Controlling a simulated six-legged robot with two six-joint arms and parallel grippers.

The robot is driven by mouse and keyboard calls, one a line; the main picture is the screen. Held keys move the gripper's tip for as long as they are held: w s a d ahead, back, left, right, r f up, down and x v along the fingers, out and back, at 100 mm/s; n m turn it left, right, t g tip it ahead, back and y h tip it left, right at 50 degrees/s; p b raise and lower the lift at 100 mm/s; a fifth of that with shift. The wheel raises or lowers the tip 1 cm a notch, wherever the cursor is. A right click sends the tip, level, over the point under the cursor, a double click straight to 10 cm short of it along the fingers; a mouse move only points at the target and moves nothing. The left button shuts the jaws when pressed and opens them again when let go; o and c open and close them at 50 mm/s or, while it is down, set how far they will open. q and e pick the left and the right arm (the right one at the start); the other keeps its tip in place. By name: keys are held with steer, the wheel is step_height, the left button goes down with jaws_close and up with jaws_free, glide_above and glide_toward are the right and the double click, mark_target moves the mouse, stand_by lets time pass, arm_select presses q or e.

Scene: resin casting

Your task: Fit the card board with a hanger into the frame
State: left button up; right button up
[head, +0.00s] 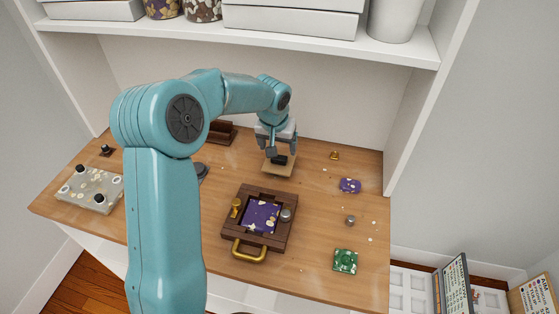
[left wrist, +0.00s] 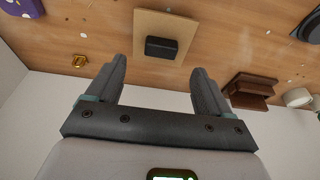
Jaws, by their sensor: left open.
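The card board (head: 270,172) is a tan square lying flat on the table towards the back. Its hanger (head: 280,160) is a black block standing on it. The left wrist view shows the board (left wrist: 181,22) with the hanger (left wrist: 161,47) whole. My left gripper (head: 276,153) is open above the board, its fingers pointing down. In the left wrist view the gripper (left wrist: 159,67) has its fingers apart with nothing between them. The frame (head: 283,236) is dark wood with a brass handle. It lies nearer than the board and has a purple speckled piece (head: 261,217) inside. My right gripper is not seen.
A brown wooden stand (head: 222,132) is at the back left. A speckled slab (head: 92,189) with black knobs is at left. A purple piece (head: 350,186), a green piece (head: 345,261) and a brass item (head: 334,155) lie at right. A shelf (head: 240,33) overhangs the back.

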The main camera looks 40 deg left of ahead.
mark_target(279, 157)
arm_select(q)
steer(key=shift+f, duration=0.55)
steer(key=p+x, duration=0.1)
steer(key=x, duration=0.4)
steer(key=shift+w+a, duration=0.1)
steer(key=shift+a, duration=0.05)
steer(key=c, duration=1.1)
